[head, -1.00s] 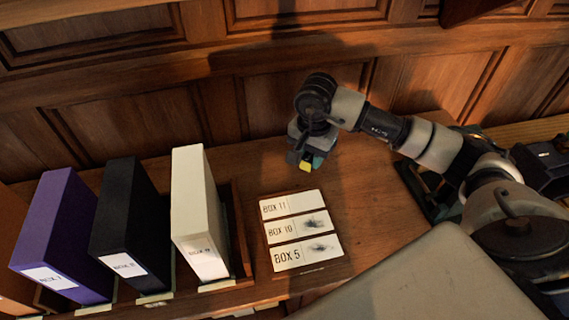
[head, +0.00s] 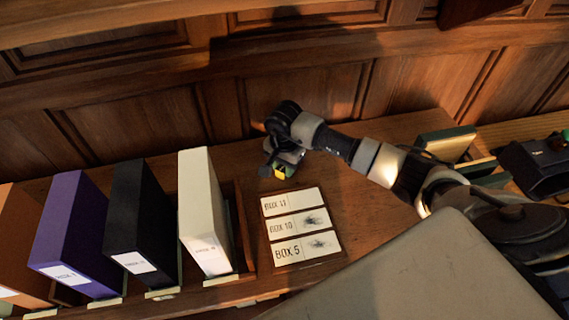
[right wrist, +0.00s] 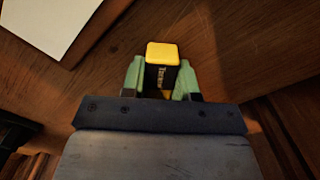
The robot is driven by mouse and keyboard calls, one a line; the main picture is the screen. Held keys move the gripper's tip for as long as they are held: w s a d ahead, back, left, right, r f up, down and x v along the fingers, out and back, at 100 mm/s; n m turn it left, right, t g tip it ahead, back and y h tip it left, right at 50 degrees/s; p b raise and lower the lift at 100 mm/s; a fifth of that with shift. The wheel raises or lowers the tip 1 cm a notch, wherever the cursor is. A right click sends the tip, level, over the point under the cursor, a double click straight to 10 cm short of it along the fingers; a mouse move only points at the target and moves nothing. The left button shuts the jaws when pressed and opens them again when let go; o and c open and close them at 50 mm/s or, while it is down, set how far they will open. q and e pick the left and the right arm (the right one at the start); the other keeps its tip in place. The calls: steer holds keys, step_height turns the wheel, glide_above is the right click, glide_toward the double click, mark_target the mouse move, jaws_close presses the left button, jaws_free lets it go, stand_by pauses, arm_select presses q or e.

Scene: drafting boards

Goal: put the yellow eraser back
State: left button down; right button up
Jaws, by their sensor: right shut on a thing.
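My right gripper (head: 282,174) is shut on the yellow eraser (head: 279,175), just behind the label board (head: 318,264) in the head view. In the right wrist view the eraser (right wrist: 163,54) sits between the green fingertips (right wrist: 160,80), with a dark, lettered lower part. I cannot tell whether it touches the table. The board holds three white cards reading BOX 11 (head: 290,202), BOX 10 and BOX 5. The lower two carry dark smudges; the top one looks clean. My left gripper is not in view.
Cream (head: 205,205), black (head: 140,225), purple (head: 75,235) and orange (head: 15,245) boxes stand in a wooden rack left of the board. A green-edged object (head: 447,142) and a dark case (head: 537,167) lie at the right. A panelled wall rises behind.

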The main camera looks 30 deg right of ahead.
steer(key=shift+f, duration=0.25)
steer(key=o, duration=0.9)
steer(key=shift+r, duration=0.1)
steer(key=shift+r, duration=0.15)
step_height(320, 180, up, 12)
steer(key=b, duration=0.2)
